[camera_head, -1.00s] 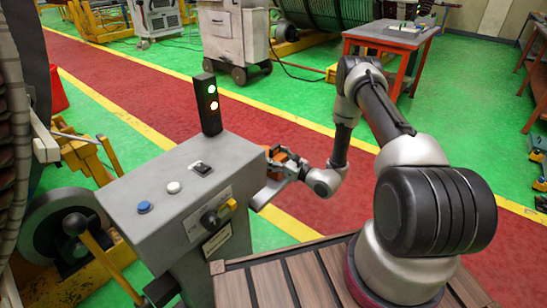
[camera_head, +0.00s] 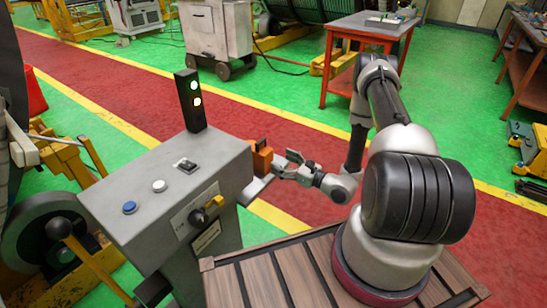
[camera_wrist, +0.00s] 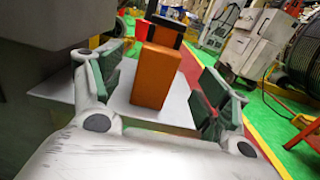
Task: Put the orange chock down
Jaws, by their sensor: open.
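The orange chock (camera_head: 260,157) stands upright on a small pale shelf (camera_head: 256,188) at the right side of the grey control console. In the wrist view the chock (camera_wrist: 153,76) has a dark top part and stands on the pale shelf (camera_wrist: 122,100). My gripper (camera_head: 284,160) is just right of the chock in the head view, apart from it. In the wrist view my gripper's open fingers (camera_wrist: 160,95) stand to either side, with clear gaps to the chock.
The grey console (camera_head: 165,190) has a blue button, a white button, a switch, a knob and a signal lamp (camera_head: 190,100) with lit lights. A red table (camera_head: 370,35) stands behind my arm. Open floor with a red walkway (camera_head: 300,140) lies beyond the shelf.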

